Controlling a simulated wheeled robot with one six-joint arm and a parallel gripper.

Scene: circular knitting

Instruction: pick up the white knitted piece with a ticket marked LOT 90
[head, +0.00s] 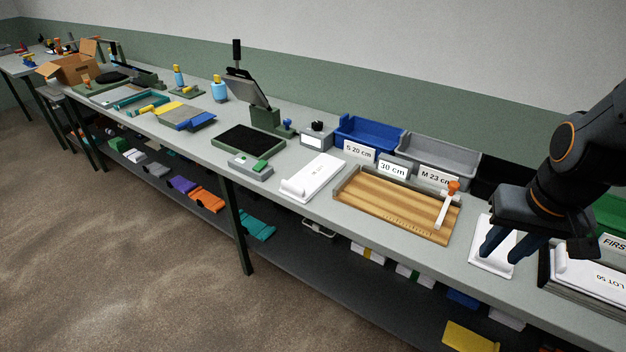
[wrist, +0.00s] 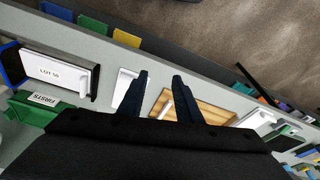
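A white piece (head: 590,276) with a ticket lies on a dark stack or tray at the right end of the table. It also shows at the left of the wrist view (wrist: 58,70). Its ticket reads LOT and a small number, perhaps 50 or 90. A second white piece (head: 482,230) lies flat beside the wooden board, partly hidden by my fingers; no ticket shows on it. A third white piece (head: 318,172) with a rolled edge lies left of the board. My gripper (head: 501,255) is open and empty above the second piece; its fingers (wrist: 160,77) stand apart.
The wooden measuring board (head: 385,208) has an orange-knobbed slider. Blue (head: 368,134) and grey (head: 440,157) bins with size labels stand behind it. A green bin marked FIRSTS (wrist: 45,108) is near the ticketed piece. Coloured pieces lie on the lower shelf (head: 300,240).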

